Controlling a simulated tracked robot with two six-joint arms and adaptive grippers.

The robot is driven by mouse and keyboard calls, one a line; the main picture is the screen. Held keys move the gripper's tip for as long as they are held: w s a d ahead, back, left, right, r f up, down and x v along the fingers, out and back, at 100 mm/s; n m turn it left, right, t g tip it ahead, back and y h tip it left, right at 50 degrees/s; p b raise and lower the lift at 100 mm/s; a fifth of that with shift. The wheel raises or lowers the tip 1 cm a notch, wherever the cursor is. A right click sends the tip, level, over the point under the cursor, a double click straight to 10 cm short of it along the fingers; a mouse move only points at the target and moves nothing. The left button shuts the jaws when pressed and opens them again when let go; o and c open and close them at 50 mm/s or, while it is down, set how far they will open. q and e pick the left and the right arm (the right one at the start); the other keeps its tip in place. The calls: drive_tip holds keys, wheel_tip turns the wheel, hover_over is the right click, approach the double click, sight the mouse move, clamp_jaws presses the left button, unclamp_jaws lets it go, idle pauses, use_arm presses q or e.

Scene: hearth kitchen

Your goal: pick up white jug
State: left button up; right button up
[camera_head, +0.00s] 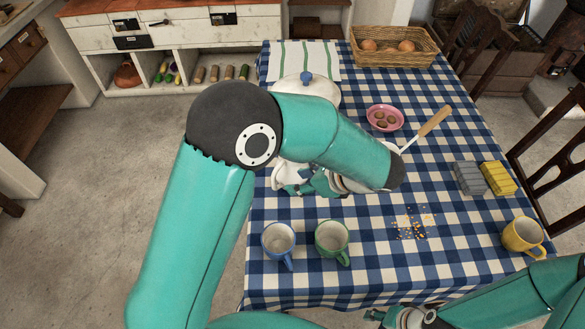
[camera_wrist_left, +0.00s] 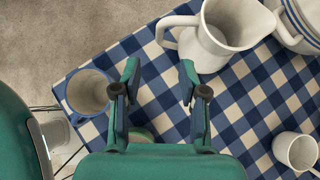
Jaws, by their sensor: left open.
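The white jug (camera_wrist_left: 225,40) stands upright on the checked cloth in the left wrist view, with its handle on its left side. In the head view only a small white part of it (camera_head: 284,174) shows; my left arm hides most of it. My left gripper (camera_wrist_left: 160,76) is open and empty, its fingertips apart from the jug and short of its base in the wrist view. In the head view the left gripper (camera_head: 300,187) is partly hidden by the arm. My right gripper (camera_head: 400,318) is at the bottom edge, partly cut off.
A blue mug (camera_head: 278,240) and a green mug (camera_head: 331,240) stand near the left gripper. A white lidded pot (camera_head: 306,84) stands behind the jug. A pink bowl (camera_head: 385,117), sponges (camera_head: 483,178), a yellow mug (camera_head: 522,235) and a basket (camera_head: 393,50) are further right. Crumbs (camera_head: 410,223) lie on the cloth.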

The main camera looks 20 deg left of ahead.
sight(275, 186)
use_arm(q)
drive_tip(key=p+x, duration=0.2)
drive_tip(key=x, duration=0.8)
drive_tip(key=shift+w+a+f, duration=0.15)
drive_tip(key=shift+a+f, duration=0.05)
drive_tip(key=shift+a, duration=0.2)
drive_tip(key=shift+a+f, duration=0.1)
drive_tip(key=shift+f, duration=0.15)
clamp_jaws()
drive_tip(key=shift+w+r, duration=0.1)
